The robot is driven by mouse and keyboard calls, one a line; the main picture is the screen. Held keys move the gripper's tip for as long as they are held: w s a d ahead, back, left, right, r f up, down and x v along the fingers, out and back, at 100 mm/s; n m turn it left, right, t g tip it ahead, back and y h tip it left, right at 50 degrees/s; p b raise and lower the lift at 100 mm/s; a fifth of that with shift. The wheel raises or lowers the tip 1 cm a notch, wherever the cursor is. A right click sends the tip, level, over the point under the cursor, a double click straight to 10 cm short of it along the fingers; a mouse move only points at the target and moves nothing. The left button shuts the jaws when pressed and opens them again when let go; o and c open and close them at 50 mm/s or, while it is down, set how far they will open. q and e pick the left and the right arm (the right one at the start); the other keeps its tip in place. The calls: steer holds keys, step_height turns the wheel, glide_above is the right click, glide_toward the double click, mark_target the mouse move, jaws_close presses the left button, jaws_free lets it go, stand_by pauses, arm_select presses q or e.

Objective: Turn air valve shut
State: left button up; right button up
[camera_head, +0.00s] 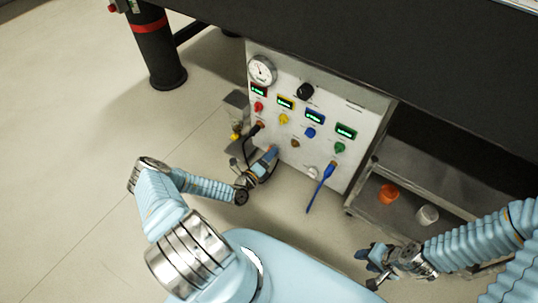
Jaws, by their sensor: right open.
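A white control panel (350,120) carries a red knob (258,107), a yellow knob (283,119), a blue knob (310,132) and a green knob (339,148). The labels are too small to read, so I cannot tell which control is the air valve. My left gripper (270,155) is close to the panel's lower left part, below the red and yellow knobs. Its fingertips are small and partly hidden, and I cannot tell whether they touch anything. My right gripper (367,267) is open and empty, low at the right, well apart from the panel.
A round gauge (262,70) and a black knob (305,91) sit high on the panel. A blue lever-like piece (322,187) hangs at its lower edge. A shelf at right holds an orange cup (388,194) and a white cup (427,215). The floor left is clear.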

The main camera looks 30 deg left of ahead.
arm_select(q)
steer(key=shift+o, duration=0.8)
steer(key=s+a, duration=0.1)
steer(key=s, duration=1.2)
steer(key=shift+s+p, duration=0.4)
steer(key=shift+p, duration=0.05)
